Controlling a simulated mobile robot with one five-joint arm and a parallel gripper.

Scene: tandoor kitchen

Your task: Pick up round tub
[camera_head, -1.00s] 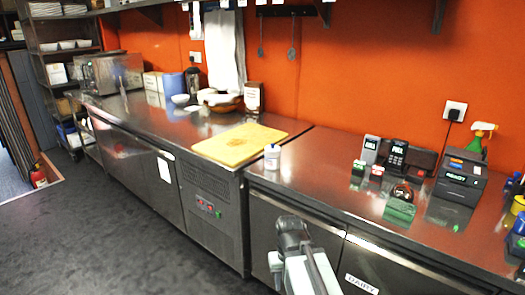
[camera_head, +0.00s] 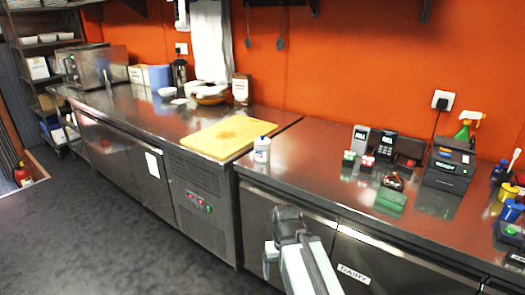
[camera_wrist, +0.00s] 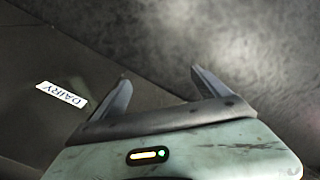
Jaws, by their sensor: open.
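No object is clearly identifiable as the round tub. A yellow round container (camera_head: 508,192) and a blue one (camera_head: 510,211) stand at the far right edge; either could be a tub. My gripper (camera_wrist: 160,80) is open and empty in the wrist view, over dark floor beside a cabinet front with a DAIRY label (camera_wrist: 62,95). In the head view my arm is in front of the counter, below its top, apart from all these containers.
The steel counter (camera_head: 300,165) runs along the orange wall. The floor (camera_head: 100,235) at left is clear.

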